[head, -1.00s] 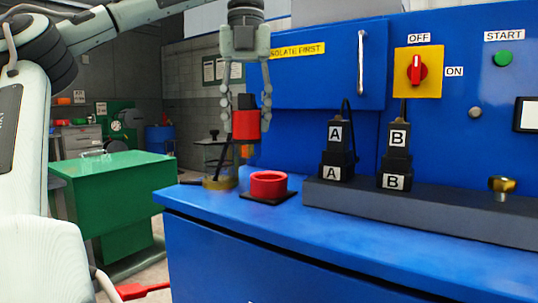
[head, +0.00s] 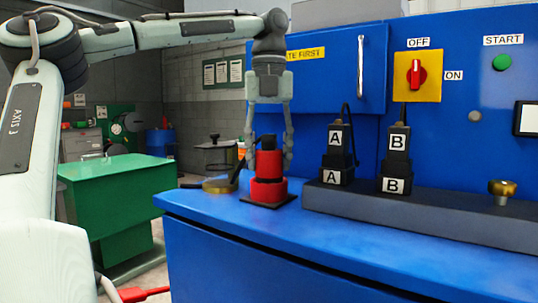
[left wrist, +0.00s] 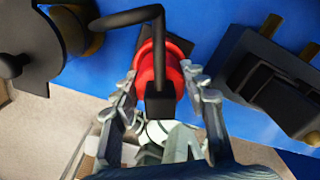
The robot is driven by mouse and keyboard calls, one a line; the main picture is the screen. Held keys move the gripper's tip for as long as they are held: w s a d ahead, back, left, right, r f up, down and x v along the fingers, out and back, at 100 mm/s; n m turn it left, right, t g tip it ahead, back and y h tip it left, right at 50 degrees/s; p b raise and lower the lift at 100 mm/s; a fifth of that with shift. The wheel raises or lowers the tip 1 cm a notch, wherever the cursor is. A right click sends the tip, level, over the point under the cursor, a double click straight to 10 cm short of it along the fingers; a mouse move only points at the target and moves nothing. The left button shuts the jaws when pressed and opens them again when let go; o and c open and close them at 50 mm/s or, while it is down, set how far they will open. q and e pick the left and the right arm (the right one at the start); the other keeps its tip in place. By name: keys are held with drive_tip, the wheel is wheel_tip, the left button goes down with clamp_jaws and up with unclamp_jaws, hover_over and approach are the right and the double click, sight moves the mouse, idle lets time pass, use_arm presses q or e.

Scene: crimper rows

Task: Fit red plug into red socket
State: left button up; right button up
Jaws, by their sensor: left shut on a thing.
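My left gripper (head: 268,160) points down over the blue bench and is shut on the red plug (head: 268,164). The plug is upright, with a black top and a black cable. It stands directly over the red socket (head: 268,191) on its dark base plate, and its lower end meets the socket's rim. How deep it sits inside I cannot tell. In the left wrist view the fingers (left wrist: 160,78) flank the plug's red body (left wrist: 158,66), and its black top (left wrist: 160,102) faces the camera. The plug hides most of the socket there. My right gripper is not in view.
To the right, black plugs A (head: 336,140) and B (head: 398,145) stand on a dark rail (head: 430,212) with a brass knob (head: 502,190). The blue panel rises behind.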

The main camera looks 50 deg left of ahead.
use_arm(q)
drive_tip(key=o, duration=1.4)
drive_tip(key=shift+f, duration=0.15)
wheel_tip(320, 180, up, 12)
drive_tip(key=shift+r, duration=0.2)
